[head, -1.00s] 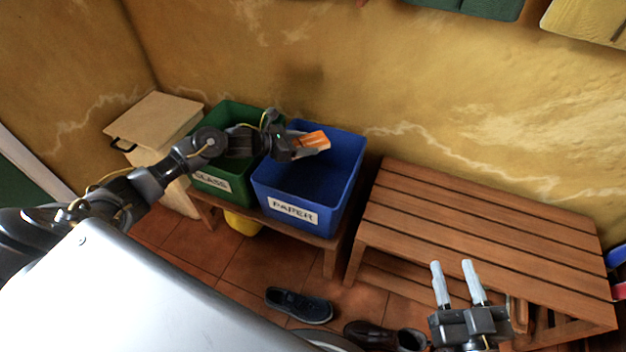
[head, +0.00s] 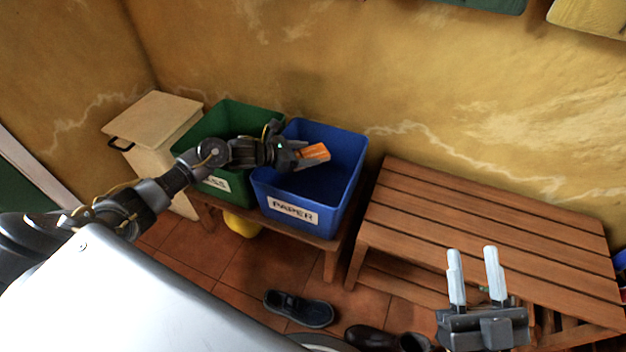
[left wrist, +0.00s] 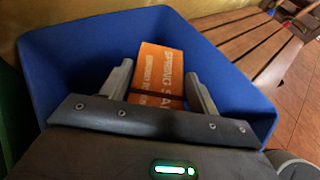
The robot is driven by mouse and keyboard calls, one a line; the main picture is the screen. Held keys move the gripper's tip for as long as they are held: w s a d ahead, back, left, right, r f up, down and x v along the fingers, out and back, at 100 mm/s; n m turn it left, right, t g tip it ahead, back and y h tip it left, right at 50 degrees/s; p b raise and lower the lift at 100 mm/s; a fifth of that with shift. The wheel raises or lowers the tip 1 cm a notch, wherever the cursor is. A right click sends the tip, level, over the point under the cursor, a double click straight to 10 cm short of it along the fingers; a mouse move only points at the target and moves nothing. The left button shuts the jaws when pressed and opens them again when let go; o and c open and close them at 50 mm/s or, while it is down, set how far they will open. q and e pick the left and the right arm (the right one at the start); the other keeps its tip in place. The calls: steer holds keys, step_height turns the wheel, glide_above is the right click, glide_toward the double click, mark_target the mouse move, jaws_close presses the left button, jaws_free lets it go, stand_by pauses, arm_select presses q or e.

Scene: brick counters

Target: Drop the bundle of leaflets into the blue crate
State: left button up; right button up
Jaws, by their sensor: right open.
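The bundle of leaflets (head: 313,154) is orange with white print and a dark band around it, which shows in the left wrist view (left wrist: 160,72). My left gripper (head: 305,154) is shut on it, one finger at each side of the bundle. It holds the bundle over the opening of the blue crate (head: 268,193), which carries a PAPER label. The crate's blue walls surround the bundle in the left wrist view (left wrist: 75,55). My right gripper (head: 473,250) is open and empty, in front of the slatted bench.
A green crate (head: 226,188) stands left of the blue one, on the same low wooden stand. A lidded pale wooden box (head: 152,120) is further left. The slatted bench (head: 480,210) is on the right. Shoes (head: 300,308) lie on the tiled floor.

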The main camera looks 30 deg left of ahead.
arm_select(q)
steer(key=o, duration=0.4)
steer(key=shift+s+a+r, duration=0.15)
steer(key=shift+s+a, duration=0.05)
steer(key=shift+p+v, duration=0.75)
steer(key=shift+v, duration=4.3)
arm_select(e)
steer(key=shift+w+a+f+g+h, duration=0.1)
steer(key=shift+a+f+g+h, duration=0.15)
steer(key=shift+f+g, duration=0.5)
steer(key=shift+w+a+f+g+h, duration=0.15)
steer(key=shift+f+g+h, duration=0.2)
steer(key=shift+f+g, duration=0.4)
arm_select(q)
steer(key=shift+s, duration=0.1)
arm_select(e)
steer(key=shift+f, duration=0.1)
